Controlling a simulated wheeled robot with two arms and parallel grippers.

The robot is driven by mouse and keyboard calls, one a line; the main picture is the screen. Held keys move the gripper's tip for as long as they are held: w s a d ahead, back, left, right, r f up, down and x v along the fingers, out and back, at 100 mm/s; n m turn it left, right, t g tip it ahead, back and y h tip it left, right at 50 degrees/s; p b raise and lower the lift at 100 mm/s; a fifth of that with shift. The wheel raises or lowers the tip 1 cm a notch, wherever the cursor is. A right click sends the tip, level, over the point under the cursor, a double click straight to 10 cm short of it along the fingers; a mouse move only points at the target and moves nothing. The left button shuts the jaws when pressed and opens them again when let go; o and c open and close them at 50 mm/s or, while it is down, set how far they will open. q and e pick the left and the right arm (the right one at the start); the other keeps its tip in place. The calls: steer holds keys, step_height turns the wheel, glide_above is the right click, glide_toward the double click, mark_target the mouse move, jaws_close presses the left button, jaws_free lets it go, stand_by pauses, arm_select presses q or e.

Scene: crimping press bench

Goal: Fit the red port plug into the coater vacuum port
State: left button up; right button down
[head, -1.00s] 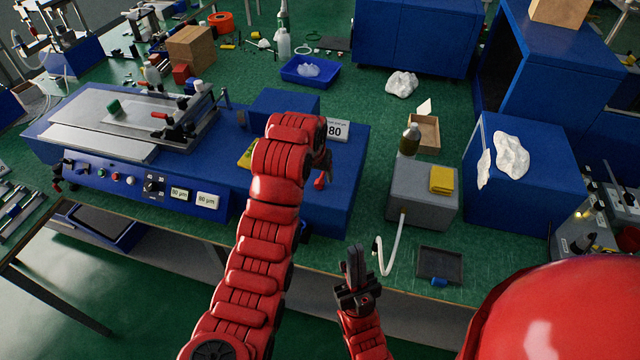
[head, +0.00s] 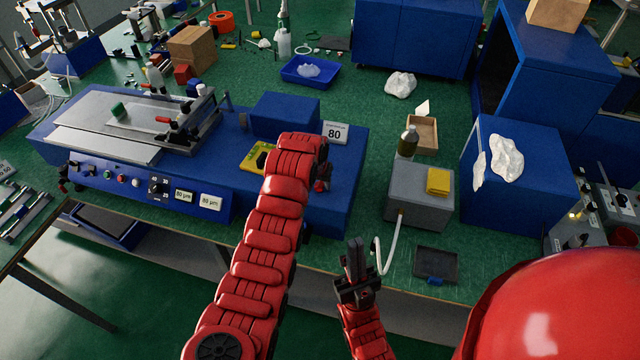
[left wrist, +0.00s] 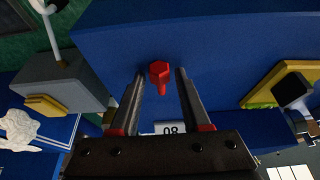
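The red port plug (left wrist: 159,72) shows in the left wrist view as a red hexagonal head with a short stem, against the blue coater body (left wrist: 215,45). My left gripper (left wrist: 161,73) is open, with one finger on each side of the plug and a visible gap at both sides. In the head view my left gripper (head: 322,178) is over the right part of the blue coater (head: 347,180), mostly hidden by my arm. I cannot tell whether the plug sits in the vacuum port; the port opening is not visible. My right gripper (head: 355,244) is shut and empty, before the bench's front edge.
A white card marked 80 (head: 335,132) and a yellow item (head: 257,157) lie near my left wrist. A grey box (head: 420,197) with a white hose (head: 389,253) and a dark tray (head: 436,263) stand to the right. Green bench top between coater and grey box is clear.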

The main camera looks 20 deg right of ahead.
arm_select(q)
jaws_close()
